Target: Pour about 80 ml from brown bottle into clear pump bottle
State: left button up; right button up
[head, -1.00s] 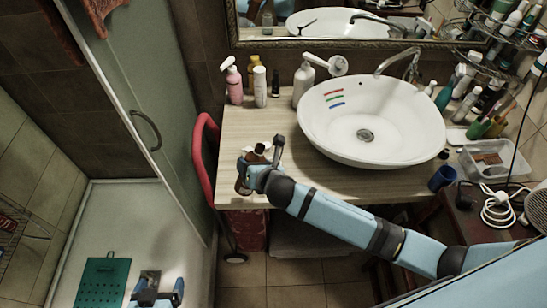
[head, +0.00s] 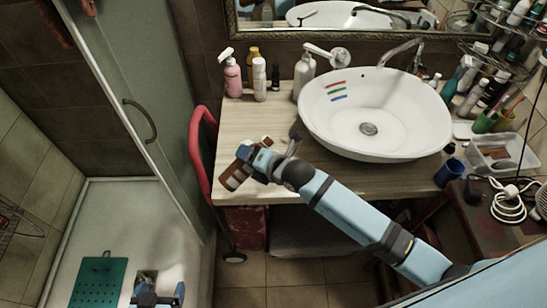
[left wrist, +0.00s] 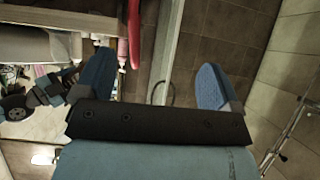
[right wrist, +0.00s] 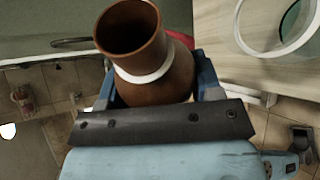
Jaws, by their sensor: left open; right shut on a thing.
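The brown bottle (head: 233,177) is held over the counter's front left edge, tilted, with its lower end toward the lower left. My right gripper (head: 254,160) is shut on it. In the right wrist view the bottle (right wrist: 155,80) shows an open mouth and a white ring at its neck, between the fingers. A round clear opening with a pale rim (right wrist: 282,22) lies beside it at the upper right; I cannot tell whether it is the clear pump bottle, which I cannot make out in the head view. My left gripper (head: 158,293) is open and empty, low near the shower tray.
The white basin (head: 375,145) stands on the wooden counter (head: 235,125). A pink spray bottle (head: 232,78) and a white pump-topped bottle (head: 304,76) stand at the back. A red handle (head: 200,150) is left of the counter.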

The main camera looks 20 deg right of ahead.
jog(key=shift+a+f+m+b, duration=0.1)
jog(key=shift+f+m+b, duration=0.25)
jog(key=shift+b, duration=0.1)
jog(key=shift+m+y+b, duration=0.35)
jog(key=shift+y+b, duration=0.15)
jog(key=shift+b, duration=0.15)
jog(key=shift+r, duration=0.25)
pick_arm(q)
jog(key=shift+w+d+f, duration=0.2)
jog(key=shift+d+f, duration=0.1)
jog(key=shift+f, duration=0.3)
jog(key=shift+w+d+f, duration=0.15)
jog(key=shift+d+f, duration=0.1)
jog(key=shift+f, duration=0.3)
pick_arm(e)
jog(key=shift+y, duration=0.3)
pick_arm(q)
jog(key=shift+a+f, duration=0.15)
pick_arm(e)
jog(key=shift+r+m, duration=0.25)
jog(key=shift+m, duration=0.15)
pick_arm(q)
jog(key=shift+f+b, duration=0.55)
jog(key=shift+b, duration=0.05)
pick_arm(e)
jog(key=shift+r+m+y, duration=0.8)
jog(key=shift+m, duration=0.1)
